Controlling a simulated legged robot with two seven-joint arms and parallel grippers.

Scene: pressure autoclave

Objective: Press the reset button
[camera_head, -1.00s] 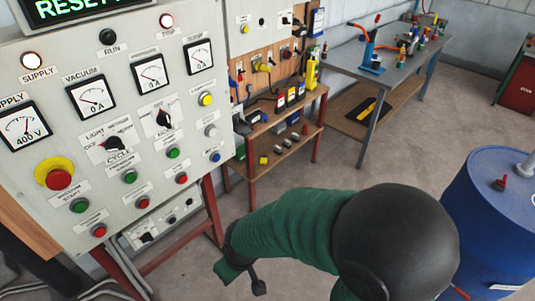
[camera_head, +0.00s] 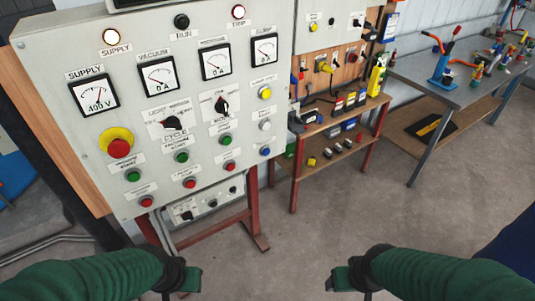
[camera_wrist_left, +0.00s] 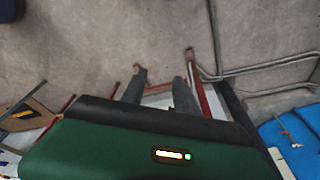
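The grey control panel (camera_head: 160,115) stands at the left in the head view. It carries several small buttons, among them a blue one (camera_head: 265,151), a white one (camera_head: 265,126) and a yellow one (camera_head: 265,93) at its right edge. Their labels are too blurred to read, so I cannot tell which is reset. My left gripper (camera_head: 188,280) is below the panel, apart from it; in the left wrist view its two fingers (camera_wrist_left: 158,88) are spread and empty. My right gripper (camera_head: 343,279) is at lower middle, touching nothing; its opening does not show clearly.
The panel also has a red emergency stop (camera_head: 119,148) on a yellow collar, meters and two rotary switches. A wooden shelf bench (camera_head: 330,135) stands right of it. A grey table (camera_head: 455,85) with tools is at the right. The concrete floor between is clear.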

